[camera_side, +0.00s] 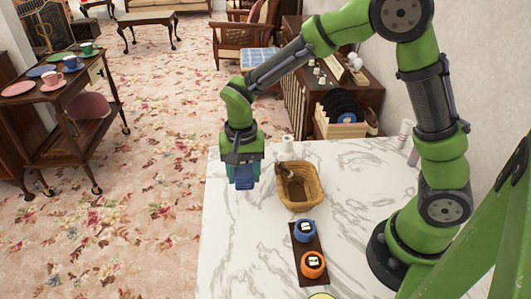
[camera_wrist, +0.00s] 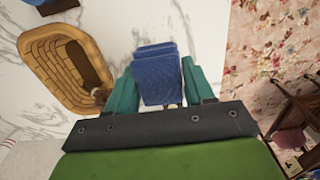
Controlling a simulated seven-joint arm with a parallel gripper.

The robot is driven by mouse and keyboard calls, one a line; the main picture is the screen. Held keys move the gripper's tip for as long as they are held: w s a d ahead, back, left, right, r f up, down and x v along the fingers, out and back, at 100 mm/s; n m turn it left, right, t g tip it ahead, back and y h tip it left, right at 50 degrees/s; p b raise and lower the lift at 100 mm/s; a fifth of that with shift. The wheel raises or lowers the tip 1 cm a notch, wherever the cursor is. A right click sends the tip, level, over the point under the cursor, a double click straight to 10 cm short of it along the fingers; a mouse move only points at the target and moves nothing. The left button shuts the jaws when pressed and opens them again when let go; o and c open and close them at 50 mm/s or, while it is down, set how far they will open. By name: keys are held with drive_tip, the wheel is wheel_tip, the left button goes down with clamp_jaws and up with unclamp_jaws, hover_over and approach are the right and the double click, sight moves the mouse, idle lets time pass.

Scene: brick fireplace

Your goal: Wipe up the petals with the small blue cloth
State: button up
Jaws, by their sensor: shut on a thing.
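The small blue cloth (camera_side: 244,177) is folded and held between the teal fingers of my gripper (camera_side: 242,180). In the wrist view the cloth (camera_wrist: 156,72) fills the space between the two fingertips (camera_wrist: 158,82). My gripper is shut on it, over the left edge area of the white marble table, left of the basket. I cannot tell from these views whether the cloth touches the tabletop. I cannot make out any petals on the marble; the cloth and gripper hide part of it.
A woven basket (camera_side: 299,202) stands right of my gripper, with something small and brown at its left edge. A dark tray (camera_side: 307,263) with a blue pot (camera_side: 304,231) and an orange pot (camera_side: 313,264) lies nearer. A white cup (camera_side: 287,143) stands behind. Marble left of the tray is clear.

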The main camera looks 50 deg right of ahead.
sight(246, 201)
drive_tip(key=shift+f, duration=3.05)
drive_tip(key=shift+s+a+f, duration=0.35)
drive_tip(key=shift+a+f, duration=0.05)
drive_tip(key=shift+f, duration=0.1)
drive_tip(key=shift+c, duration=0.5)
drive_tip(key=shift+s+a+f, duration=0.1)
drive_tip(key=shift+s+a, duration=0.95)
drive_tip(key=shift+s, duration=0.05)
drive_tip(key=shift+w+d+f, duration=0.1)
drive_tip(key=shift+w+d, duration=1.2)
drive_tip(key=shift+w+d+r, duration=0.2)
drive_tip(key=shift+r, duration=0.1)
drive_tip(key=shift+s+a+r, duration=0.1)
drive_tip(key=shift+r, duration=3.8)
